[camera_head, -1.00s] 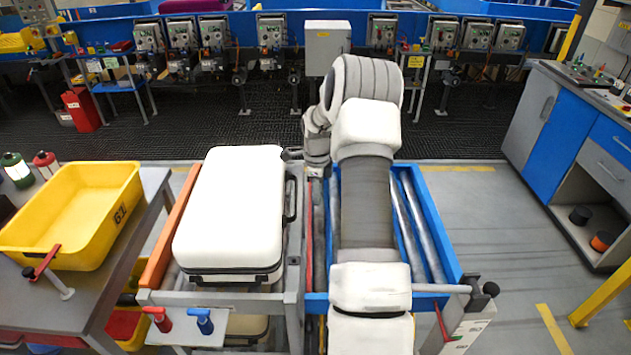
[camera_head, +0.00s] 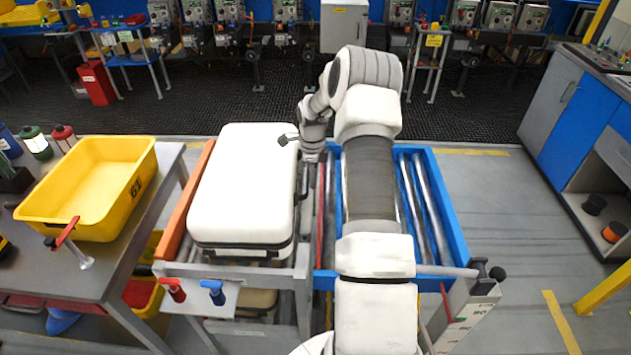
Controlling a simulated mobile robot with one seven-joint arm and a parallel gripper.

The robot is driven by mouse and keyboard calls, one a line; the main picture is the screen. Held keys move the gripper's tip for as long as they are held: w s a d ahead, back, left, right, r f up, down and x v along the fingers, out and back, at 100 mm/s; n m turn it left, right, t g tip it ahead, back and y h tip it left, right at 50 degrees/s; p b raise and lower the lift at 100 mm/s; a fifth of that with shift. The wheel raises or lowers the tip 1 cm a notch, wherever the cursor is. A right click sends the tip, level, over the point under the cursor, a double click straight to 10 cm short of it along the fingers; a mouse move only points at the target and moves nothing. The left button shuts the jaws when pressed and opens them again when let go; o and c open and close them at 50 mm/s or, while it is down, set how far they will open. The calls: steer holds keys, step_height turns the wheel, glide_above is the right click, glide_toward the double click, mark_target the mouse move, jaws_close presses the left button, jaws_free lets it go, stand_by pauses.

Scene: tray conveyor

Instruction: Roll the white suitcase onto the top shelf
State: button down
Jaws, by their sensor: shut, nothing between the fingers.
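The white suitcase (camera_head: 241,190) lies flat on the left section of the conveyor frame, between an orange side rail (camera_head: 186,202) and a grey rail. Its black handle is on its right side. My gripper (camera_head: 285,140) is at the suitcase's far right corner, pointing left over its edge. It is shut with nothing between the fingers; whether it touches the suitcase, I cannot tell. My arm reaches over the blue-framed roller section (camera_head: 440,225) at the right. Another pale case is partly visible on a lower level under the white suitcase.
A grey table (camera_head: 92,270) at left holds a yellow bin (camera_head: 95,185) and bottles. Red and blue handles (camera_head: 213,292) stick out at the conveyor's near end. A blue and grey cabinet (camera_head: 590,125) stands at right. Floor between the conveyor and cabinet is clear.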

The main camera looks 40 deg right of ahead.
steer(key=w+a+b, duration=0.1)
steer(key=w+a, duration=0.1)
steer(key=w+a+b, duration=0.2)
steer(key=shift+w+a+f, duration=0.2)
steer(key=shift+w+a, duration=0.15)
steer(key=shift+w+a+r, duration=0.2)
steer(key=shift+w+a, duration=0.25)
steer(key=shift+w, duration=0.05)
steer(key=s+d+r+b, duration=0.2)
steer(key=s+r, duration=0.1)
steer(key=r, duration=0.7)
steer(key=shift+d, duration=0.4)
